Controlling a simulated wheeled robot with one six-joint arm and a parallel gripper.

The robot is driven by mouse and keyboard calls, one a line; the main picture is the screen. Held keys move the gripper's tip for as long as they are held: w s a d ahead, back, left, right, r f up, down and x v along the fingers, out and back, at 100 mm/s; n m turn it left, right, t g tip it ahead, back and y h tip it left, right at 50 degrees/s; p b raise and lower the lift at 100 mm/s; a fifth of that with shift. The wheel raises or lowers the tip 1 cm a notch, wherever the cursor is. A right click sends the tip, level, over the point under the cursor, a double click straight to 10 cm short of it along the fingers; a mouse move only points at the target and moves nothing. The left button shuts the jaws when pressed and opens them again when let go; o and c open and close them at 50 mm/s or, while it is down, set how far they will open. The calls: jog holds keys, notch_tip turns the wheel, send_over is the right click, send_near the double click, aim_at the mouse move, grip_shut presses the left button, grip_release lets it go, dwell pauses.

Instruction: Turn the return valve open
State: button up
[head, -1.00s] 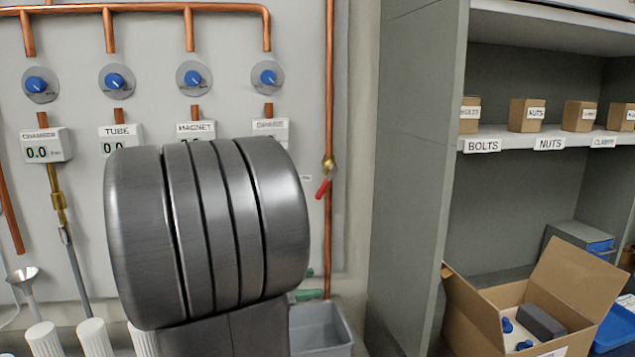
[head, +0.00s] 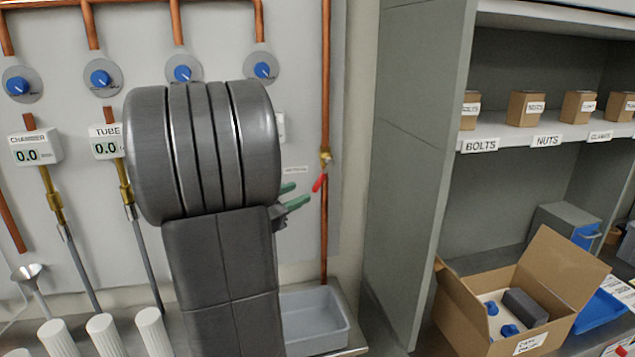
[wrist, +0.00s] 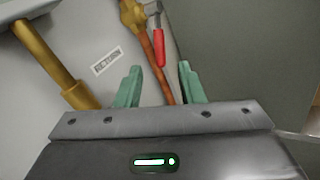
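The return valve is a brass body (head: 326,158) on the vertical copper pipe, with a red lever handle (head: 320,183) slanting down and to the left in the head view. In the wrist view the red handle (wrist: 159,47) hangs down from the valve, beyond the fingertips and roughly between them. My gripper (head: 291,196) has green fingers and is just left of and slightly below the handle in the head view. In the wrist view my gripper (wrist: 159,80) is open and empty, its fingers apart. A "RETURN" label (wrist: 107,61) is on the wall left of the pipe.
The copper pipe (head: 325,230) runs down the wall behind the valve. A grey tub (head: 318,320) stands below. A grey cabinet side (head: 410,150) rises to the right. Brass fittings (wrist: 55,70) stand left in the wrist view.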

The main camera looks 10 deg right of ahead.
aim_at(315, 186)
jog(key=p+x, duration=0.1)
jog(key=x, duration=0.7)
jog(key=shift+s, duration=0.1)
jog(key=shift+a, duration=0.1)
jog(key=shift+c, duration=0.2)
grip_shut()
